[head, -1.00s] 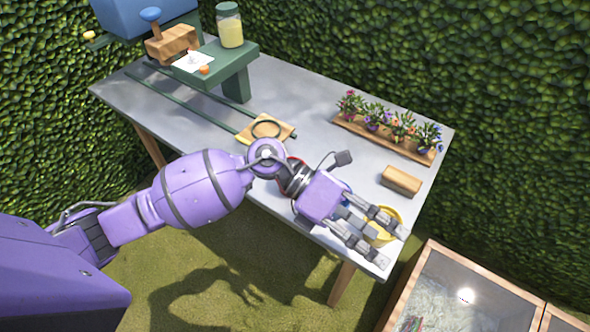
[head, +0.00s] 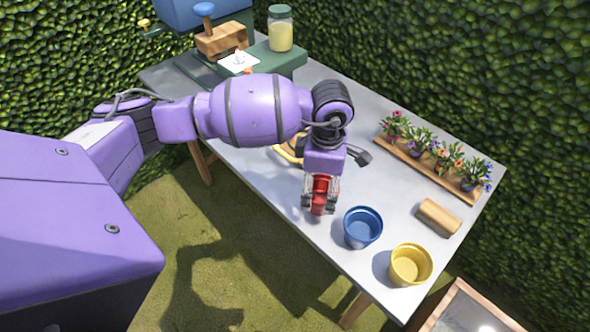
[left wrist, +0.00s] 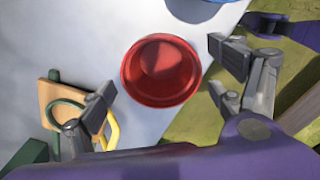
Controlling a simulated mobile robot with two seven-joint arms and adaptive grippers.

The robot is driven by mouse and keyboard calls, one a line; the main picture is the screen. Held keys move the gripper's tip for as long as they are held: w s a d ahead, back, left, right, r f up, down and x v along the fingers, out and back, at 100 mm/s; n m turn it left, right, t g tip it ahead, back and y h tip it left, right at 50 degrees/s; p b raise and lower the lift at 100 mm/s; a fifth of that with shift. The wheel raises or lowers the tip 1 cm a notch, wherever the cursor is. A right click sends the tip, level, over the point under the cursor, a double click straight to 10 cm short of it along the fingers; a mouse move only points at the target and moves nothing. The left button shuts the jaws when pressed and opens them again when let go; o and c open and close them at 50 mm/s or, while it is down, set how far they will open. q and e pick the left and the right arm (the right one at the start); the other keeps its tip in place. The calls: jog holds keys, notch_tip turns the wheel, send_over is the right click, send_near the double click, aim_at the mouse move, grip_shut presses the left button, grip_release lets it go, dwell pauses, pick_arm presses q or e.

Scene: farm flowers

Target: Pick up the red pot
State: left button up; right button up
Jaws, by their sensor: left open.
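The red pot (left wrist: 160,70) stands upright on the grey table near its front edge, its round mouth facing the left wrist camera. In the head view the pot (head: 319,186) is mostly hidden by my left gripper (head: 320,203), which points down over it. In the left wrist view the open fingers of the left gripper (left wrist: 163,88) are spread on either side of the pot, with visible gaps. How far the fingertips are above the table is hard to tell. My right gripper is not in view.
A blue pot (head: 363,228) and a yellow pot (head: 410,264) stand to the right along the front edge. A wooden block (head: 440,217) and a flower tray (head: 424,167) lie behind them. A wooden board with a ring (left wrist: 62,105) is on the other side of the red pot.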

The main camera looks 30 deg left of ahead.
pick_arm(q)
jog(key=shift+f, duration=0.55)
jog(key=shift+w, duration=0.1)
jog(key=c, duration=1.4)
jog(key=shift+r, duration=0.15)
